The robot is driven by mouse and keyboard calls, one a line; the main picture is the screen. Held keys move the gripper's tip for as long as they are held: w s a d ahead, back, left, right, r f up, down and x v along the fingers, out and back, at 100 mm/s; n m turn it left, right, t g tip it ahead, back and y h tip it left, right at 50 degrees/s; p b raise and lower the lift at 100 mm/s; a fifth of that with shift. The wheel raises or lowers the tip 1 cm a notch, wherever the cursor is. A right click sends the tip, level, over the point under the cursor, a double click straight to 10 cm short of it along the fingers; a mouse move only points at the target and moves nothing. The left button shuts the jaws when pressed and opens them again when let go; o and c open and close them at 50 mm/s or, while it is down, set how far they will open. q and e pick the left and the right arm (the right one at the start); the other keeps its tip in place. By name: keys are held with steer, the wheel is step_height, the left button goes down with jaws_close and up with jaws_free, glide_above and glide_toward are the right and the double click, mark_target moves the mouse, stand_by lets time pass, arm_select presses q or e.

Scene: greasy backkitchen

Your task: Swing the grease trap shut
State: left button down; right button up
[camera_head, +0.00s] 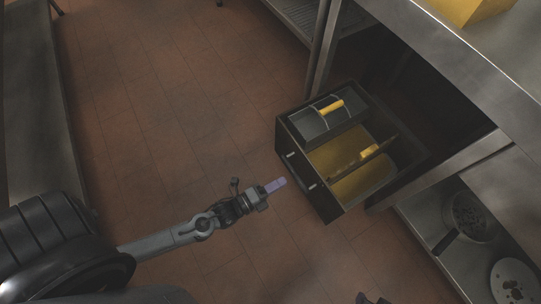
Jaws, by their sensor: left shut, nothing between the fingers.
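The grease trap appears to be the dark box (330,207) on the floor, beside the steel table's leg. Its top is open to view and shows compartments with yellowish-brown surfaces (335,158) inside. A dark tray-like part with a yellow handle (331,107) lies at its far end. I cannot tell which part is the swinging lid. My left gripper (276,185) is shut and empty, its pale purple fingertips just left of the box's near-left side, seemingly apart from it. Small dark pieces at the bottom edge may belong to my right arm; its fingers cannot be made out.
A steel table (470,65) overhangs the box's right side, with a yellow object (462,10) on top. A lower shelf (425,228) at right holds a dark pan (470,217) and a perforated disc (513,282). A steel bench (38,100) stands at left. The tiled floor (180,100) between is clear.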

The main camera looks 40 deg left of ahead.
mark_target(310, 166)
arm_select(q)
steer(key=b+x, duration=0.3)
steer(key=x, duration=0.5)
steer(key=shift+w+d+f, duration=0.1)
steer(key=shift+w+f, duration=0.05)
steer(key=shift+w, duration=0.25)
steer(key=shift+w+d, duration=0.1)
steer(key=shift+w, duration=0.15)
steer(key=shift+w, duration=0.1)
